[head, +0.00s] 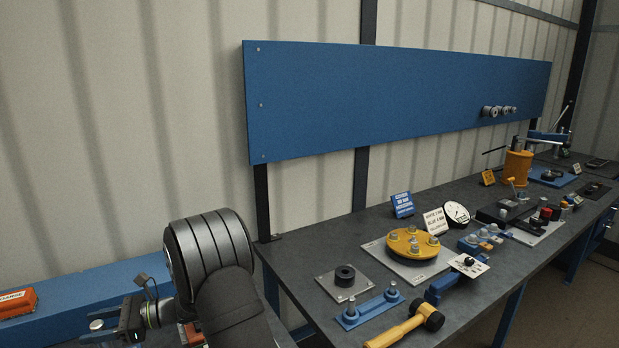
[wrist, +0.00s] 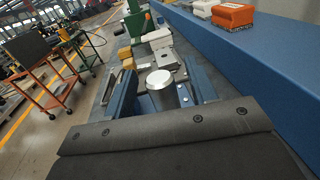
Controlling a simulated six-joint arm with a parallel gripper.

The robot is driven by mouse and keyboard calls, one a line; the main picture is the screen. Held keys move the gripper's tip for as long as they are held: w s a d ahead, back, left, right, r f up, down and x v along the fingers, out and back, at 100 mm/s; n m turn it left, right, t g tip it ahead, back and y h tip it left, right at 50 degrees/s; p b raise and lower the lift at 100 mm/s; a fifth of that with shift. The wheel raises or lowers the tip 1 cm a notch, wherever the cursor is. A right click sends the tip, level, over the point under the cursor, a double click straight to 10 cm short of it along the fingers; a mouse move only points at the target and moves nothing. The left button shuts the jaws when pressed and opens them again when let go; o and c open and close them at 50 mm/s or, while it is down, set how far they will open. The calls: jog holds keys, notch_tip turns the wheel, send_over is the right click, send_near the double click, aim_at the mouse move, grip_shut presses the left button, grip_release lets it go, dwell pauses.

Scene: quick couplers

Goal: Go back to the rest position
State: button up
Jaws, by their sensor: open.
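My gripper (head: 122,318) is low at the lower left of the head view, beyond my dark rounded arm link, partly cut off by the frame. It is open. A metal cylinder with a bright round top (wrist: 160,80) stands in the middle of the wrist view, between two blue upright parts. I cannot tell whether anything touches it. A bright round top (head: 97,324) also shows beside my gripper in the head view. A dark bolted plate fills the bottom of the wrist view.
An orange box (head: 17,303) lies on a blue ledge (head: 70,298) at left. The dark right bench (head: 330,325) carries a yellow flange (head: 412,243), a yellow hammer (head: 403,326) and several fixtures. A blue wall panel (head: 380,95) is behind. An orange cart (wrist: 60,85) stands across the floor.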

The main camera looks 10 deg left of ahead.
notch_tip(320, 180, up, 8)
dwell(0.5)
